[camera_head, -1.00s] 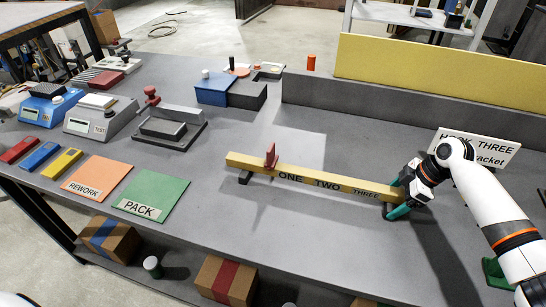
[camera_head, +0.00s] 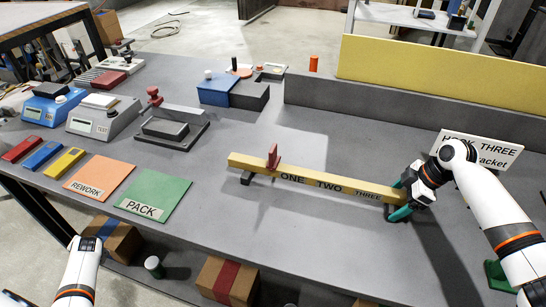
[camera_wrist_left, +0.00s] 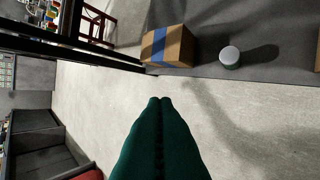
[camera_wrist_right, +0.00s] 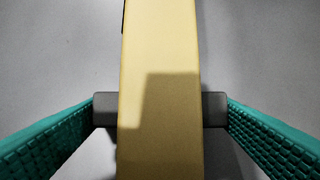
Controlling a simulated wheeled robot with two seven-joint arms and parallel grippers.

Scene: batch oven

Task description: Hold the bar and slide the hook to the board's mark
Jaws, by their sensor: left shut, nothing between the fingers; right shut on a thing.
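A yellow bar (camera_head: 300,178) marked ONE, TWO, THREE lies across the table on dark feet. A red hook (camera_head: 273,157) sits on the bar near its left end, left of the word ONE. A white board (camera_head: 480,149) reads "HOOK THREE" and "bracket", partly hidden by my right arm. My right gripper (camera_head: 405,202) is shut at the bar's right end, beside THREE. In the right wrist view its green fingers press a grey block (camera_wrist_right: 213,109) at the bar's sides. My left gripper (camera_wrist_left: 160,105) is shut and empty, pointing over the floor in the left wrist view.
An orange REWORK mat (camera_head: 97,178) and a green PACK mat (camera_head: 153,194) lie at the left, near scales and coloured blocks. A grey ledge with a yellow panel (camera_head: 430,78) runs along the back. The table in front of the bar is clear. Boxes (camera_wrist_left: 172,46) stand on a lower shelf.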

